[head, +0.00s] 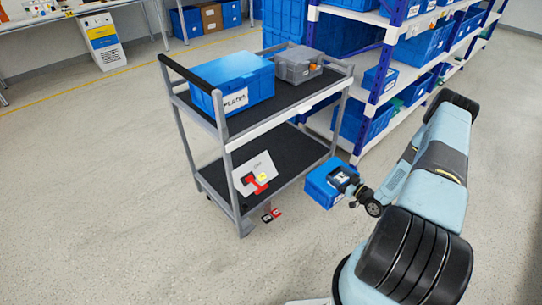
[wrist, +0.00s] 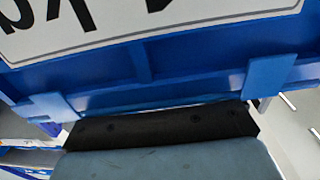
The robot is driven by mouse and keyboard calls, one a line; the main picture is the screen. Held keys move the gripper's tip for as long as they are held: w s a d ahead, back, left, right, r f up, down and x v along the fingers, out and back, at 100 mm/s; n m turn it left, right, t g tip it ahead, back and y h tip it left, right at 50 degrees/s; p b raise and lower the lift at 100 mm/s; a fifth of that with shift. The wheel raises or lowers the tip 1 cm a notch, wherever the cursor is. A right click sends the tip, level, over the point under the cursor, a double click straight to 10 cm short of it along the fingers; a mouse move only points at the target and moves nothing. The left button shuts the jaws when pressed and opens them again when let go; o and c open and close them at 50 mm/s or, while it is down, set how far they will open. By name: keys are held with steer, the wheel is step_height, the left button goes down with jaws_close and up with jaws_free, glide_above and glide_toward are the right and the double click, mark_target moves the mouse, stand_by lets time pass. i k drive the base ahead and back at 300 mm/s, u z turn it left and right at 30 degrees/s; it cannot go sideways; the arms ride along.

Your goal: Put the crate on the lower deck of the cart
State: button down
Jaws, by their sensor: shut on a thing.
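The cart (head: 228,140) stands left of my arm, with a dark upper deck and a dark lower deck (head: 290,152). The lower deck is largely bare. My gripper (head: 343,180) is shut on a small blue crate (head: 322,190), beside the right end of the cart and apart from the lower deck as far as I can tell. In the wrist view the blue crate (wrist: 200,72) fills the upper part, with a white label. A black gripper part (wrist: 160,128) lies against its lower edge. The crate's exact height above the floor is hard to tell.
A larger blue crate (head: 235,80) and a grey box (head: 298,65) stand on the upper deck. A white panel with a red piece (head: 256,176) is at the cart's near corner. A red object (head: 272,214) lies on the floor. Blue-posted shelving (head: 372,95) stands behind.

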mark_target(287, 155)
steer(key=i, duration=1.25)
steer(key=u, duration=0.1)
